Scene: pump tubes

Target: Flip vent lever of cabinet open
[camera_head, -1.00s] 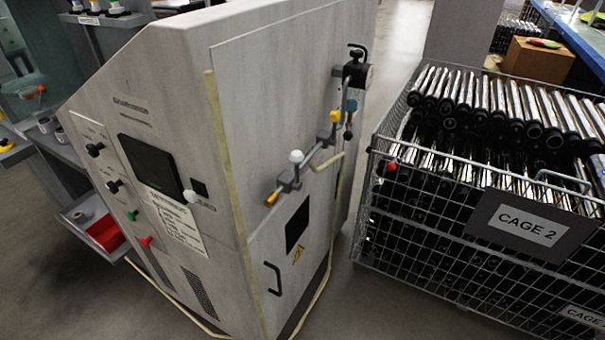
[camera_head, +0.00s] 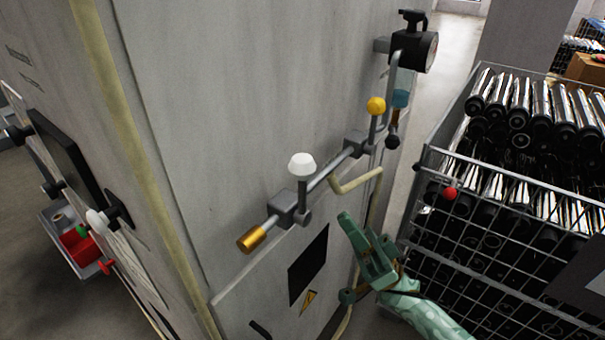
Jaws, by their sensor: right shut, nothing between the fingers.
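The grey cabinet (camera_head: 240,110) fills the left and middle of the head view. A pipe (camera_head: 330,172) with valves runs along its side panel. One valve has a white-knobbed lever (camera_head: 302,165) standing up, another a yellow-knobbed lever (camera_head: 376,106) standing up. A dark knob (camera_head: 391,142) hangs low near the yellow one. I cannot read which lever is the vent. My green right gripper (camera_head: 350,227) is shut and empty, in front of the side panel, below and right of the white lever, apart from both levers. My left gripper is out of view.
A wire cage (camera_head: 520,190) full of black-ended tubes stands close on the right, leaving a narrow gap beside the cabinet. A brass pipe end (camera_head: 252,239) and a gauge (camera_head: 428,52) stick out from the cabinet.

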